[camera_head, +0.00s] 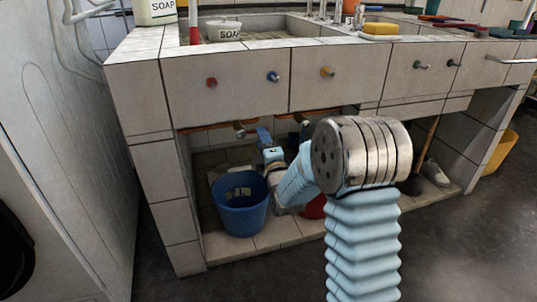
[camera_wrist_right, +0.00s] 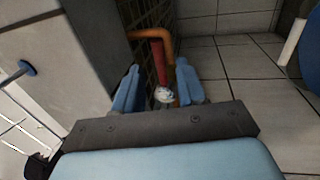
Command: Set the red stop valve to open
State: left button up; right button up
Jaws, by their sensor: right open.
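A red knob (camera_head: 211,82) sits on the tiled front panel, left of a blue knob (camera_head: 273,76). I cannot tell whether it is the stop valve. My right arm reaches under the counter. My right gripper (camera_head: 265,138) is open there, close to a grey pipe fitting (camera_head: 240,130). In the right wrist view, the gripper (camera_wrist_right: 165,88) has its blue fingers apart. A dark red piece (camera_wrist_right: 160,66) and a small whitish fitting (camera_wrist_right: 163,95) show between and beyond them, beside an orange pipe (camera_wrist_right: 150,34). I see no clear contact. My left gripper is not in view.
A blue bucket (camera_head: 240,203) stands under the counter, left of my arm. A red object (camera_head: 313,208) is partly hidden behind the arm. The counter's front panel (camera_head: 230,97) hangs over the gripper. A plunger (camera_head: 434,170) stands to the right.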

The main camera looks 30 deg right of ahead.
jog(key=v, duration=0.7)
jog(key=shift+s, duration=0.1)
jog(key=s+a+f+m+g+y, duration=0.2)
jog(key=a+f+m+g, duration=0.15)
jog(key=f, duration=0.65)
jog(key=s+a+f+m+g+y, duration=0.1)
jog(key=s+a+f+m+g, duration=0.3)
jog(key=f, duration=0.7)
jog(key=s+a+f+m+g+y, duration=0.1)
jog(key=a+f+m+g+y, duration=0.25)
jog(key=f, duration=0.65)
jog(key=s+a+f+m+g+y, duration=0.1)
jog(key=s+a+f+m+g, duration=0.2)
jog(key=s+a+f+g, duration=0.25)
jog(key=s+a+f+m+g+y, duration=0.1)
jog(key=s+a+f+m+g, duration=0.2)
jog(key=s+a, duration=0.45)
notch_tip(320, 180, up, 13)
jog(key=s+d+p, duration=0.1)
jog(key=s+p, duration=0.1)
jog(key=p, duration=1.2)
jog(key=shift+d+t, duration=0.2)
jog(key=shift+t, duration=0.15)
